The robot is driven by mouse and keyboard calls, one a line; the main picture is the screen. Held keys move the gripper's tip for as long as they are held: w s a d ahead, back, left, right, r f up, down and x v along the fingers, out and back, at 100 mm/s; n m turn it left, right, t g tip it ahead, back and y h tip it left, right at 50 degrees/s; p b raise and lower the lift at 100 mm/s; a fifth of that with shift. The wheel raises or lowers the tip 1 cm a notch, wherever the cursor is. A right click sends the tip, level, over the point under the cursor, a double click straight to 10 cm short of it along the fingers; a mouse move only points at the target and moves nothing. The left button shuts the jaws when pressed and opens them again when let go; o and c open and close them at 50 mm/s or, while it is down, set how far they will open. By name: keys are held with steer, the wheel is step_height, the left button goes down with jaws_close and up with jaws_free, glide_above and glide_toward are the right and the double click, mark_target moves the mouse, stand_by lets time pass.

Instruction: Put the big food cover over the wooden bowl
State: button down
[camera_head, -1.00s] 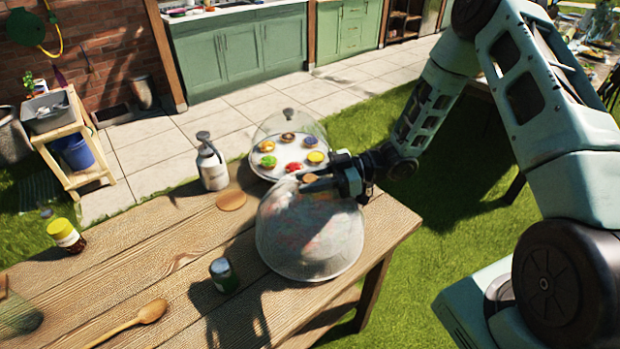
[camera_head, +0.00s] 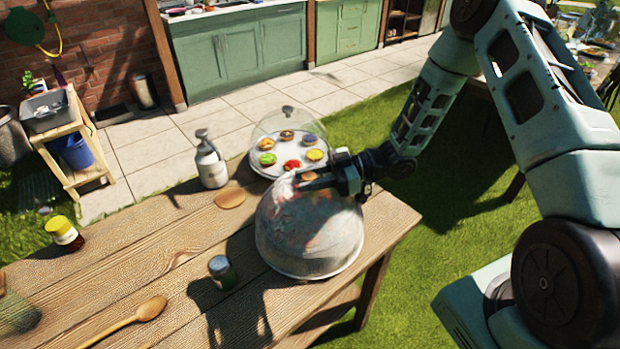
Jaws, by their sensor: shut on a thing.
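The big food cover (camera_head: 305,240) is a pale, see-through mesh dome with a wooden knob on top, near the right end of the table. My gripper (camera_head: 310,182) is at its top, shut on the knob. The dome looks upright, its rim at or close to the tabletop; I cannot tell whether it touches. Faint reddish patches show through the mesh, but I cannot make out what they are. I cannot clearly see the wooden bowl; it may be hidden under or behind the dome.
A clear cover over a plate of small tarts (camera_head: 262,173) stands just behind the dome.

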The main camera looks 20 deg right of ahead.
steer(key=shift+s+f+b, duration=0.2)
steer(key=shift+f+b, duration=0.05)
steer(key=shift+f, duration=0.4)
steer(key=shift+s+f+b, duration=0.2)
steer(key=shift+f, duration=0.4)
steer(key=c, duration=1)
jaws_free()
steer(key=shift+w, duration=0.1)
steer(key=shift+o, duration=0.2)
steer(key=w+r+b+v, duration=0.1)
steer(key=b+v, duration=0.2)
steer(key=v, duration=1.5)
steer(key=shift+b, duration=0.4)
steer(key=shift+r, duration=0.1)
